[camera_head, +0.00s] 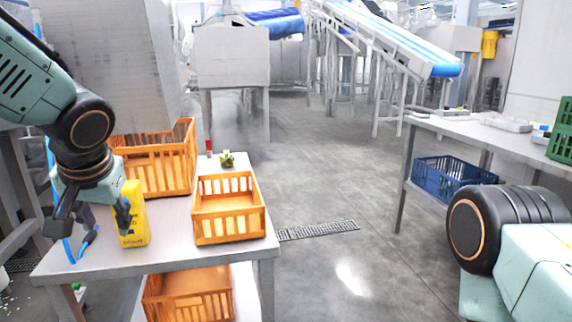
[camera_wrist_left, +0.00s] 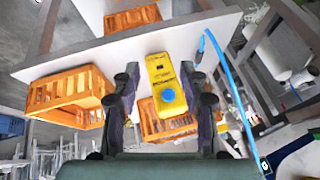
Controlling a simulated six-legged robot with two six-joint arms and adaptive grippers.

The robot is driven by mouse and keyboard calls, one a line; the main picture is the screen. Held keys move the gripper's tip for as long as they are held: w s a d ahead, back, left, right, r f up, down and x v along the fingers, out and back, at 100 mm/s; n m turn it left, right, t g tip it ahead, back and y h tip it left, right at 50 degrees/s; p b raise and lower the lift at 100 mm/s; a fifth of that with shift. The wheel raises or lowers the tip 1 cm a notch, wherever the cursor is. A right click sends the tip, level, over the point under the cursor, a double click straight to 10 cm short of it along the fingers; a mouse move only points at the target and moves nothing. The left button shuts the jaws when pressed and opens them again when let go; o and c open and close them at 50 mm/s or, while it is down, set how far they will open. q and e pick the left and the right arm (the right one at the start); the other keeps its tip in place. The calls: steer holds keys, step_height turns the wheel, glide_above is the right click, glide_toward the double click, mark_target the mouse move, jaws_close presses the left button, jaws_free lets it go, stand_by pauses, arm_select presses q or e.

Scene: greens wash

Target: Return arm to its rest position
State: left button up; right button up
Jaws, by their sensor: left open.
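My left gripper (camera_head: 92,215) hangs over the left part of the steel table (camera_head: 185,248), its fingers open and pointing down. A yellow bottle (camera_head: 133,228) with printed text stands on the table just right of the fingers in the head view. In the left wrist view the bottle (camera_wrist_left: 164,72), with a blue cap, shows between the spread fingertips of the gripper (camera_wrist_left: 160,80); no finger is seen clamping it. My right arm shows at the lower right of the head view, but its gripper is out of view.
Orange crates stand on the table: a larger one (camera_head: 160,165) behind and a smaller one (camera_head: 228,228) at right. Another orange crate (camera_head: 190,300) sits below. A blue hose (camera_head: 72,250) lies near the gripper. A blue crate (camera_head: 450,178) is under the right table. The middle floor is clear.

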arm_select(q)
steer(key=w+d+f+m+t+h, duration=0.2)
steer(key=w+d+f+t+h, duration=0.15)
steer(key=d+f, duration=0.3)
steer(key=s+d+f+g, duration=0.1)
steer(key=s+f, duration=0.2)
steer(key=f, duration=0.3)
steer(key=s+f+g, duration=0.1)
steer(key=s+f, duration=0.2)
steer(key=f, duration=0.4)
steer(key=s+f+g, duration=0.2)
steer(key=s+f, duration=0.4)
steer(key=s, duration=0.3)
steer(key=s+f+g+p, duration=0.1)
steer(key=s+f+g, duration=0.1)
steer(key=s+f, duration=0.4)
steer(key=s+a+f+n+g+p, duration=0.1)
steer(key=s+f, duration=0.5)
steer(key=s, duration=0.8)
steer(key=shift+f+g, duration=0.4)
steer(key=shift+g, duration=0.25)
steer(key=shift+c, duration=0.7)
